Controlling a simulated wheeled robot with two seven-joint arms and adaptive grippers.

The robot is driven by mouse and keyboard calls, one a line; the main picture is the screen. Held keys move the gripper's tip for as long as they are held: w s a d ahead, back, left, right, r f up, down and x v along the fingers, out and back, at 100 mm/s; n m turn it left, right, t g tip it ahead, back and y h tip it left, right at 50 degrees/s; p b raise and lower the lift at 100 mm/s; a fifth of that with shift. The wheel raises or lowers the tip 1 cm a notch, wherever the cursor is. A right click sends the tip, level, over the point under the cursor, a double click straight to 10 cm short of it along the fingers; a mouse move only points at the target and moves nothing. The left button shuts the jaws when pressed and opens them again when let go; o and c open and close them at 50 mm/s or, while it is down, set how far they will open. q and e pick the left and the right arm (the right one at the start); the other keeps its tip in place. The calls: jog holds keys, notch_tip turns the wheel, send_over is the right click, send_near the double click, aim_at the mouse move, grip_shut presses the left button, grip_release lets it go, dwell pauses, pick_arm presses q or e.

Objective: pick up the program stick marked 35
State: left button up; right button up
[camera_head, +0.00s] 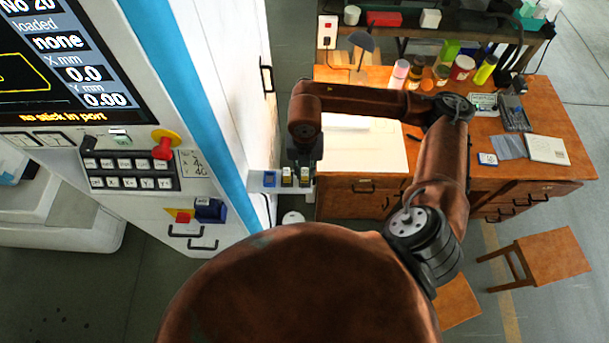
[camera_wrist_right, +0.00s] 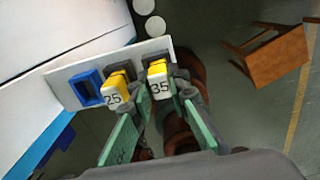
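The program stick marked 35 (camera_wrist_right: 159,88) has a yellow top with a pale numbered face. It stands in the right-hand place of a small white rack (camera_wrist_right: 69,73), beside the yellow stick marked 25 (camera_wrist_right: 113,97). In the head view the rack (camera_head: 257,180) sticks out from the machine's side, and the numbers are too small to read. My right gripper (camera_wrist_right: 163,100) is open, its green-padded fingers pointing at the rack, one on each side of stick 35. Whether they touch it I cannot tell. In the head view the right gripper (camera_head: 304,160) is just behind the sticks. My left gripper is not in view.
A blue holder (camera_wrist_right: 88,88) at the rack's left end looks empty. The machine's panel and screen (camera_head: 70,60) fill the left, its screen reading "no stick in port". A wooden desk (camera_head: 545,110) with jars and papers stands to the right, with stools (camera_head: 540,258) by it.

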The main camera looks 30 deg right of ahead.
grip_shut()
jog(key=shift+r, duration=0.1)
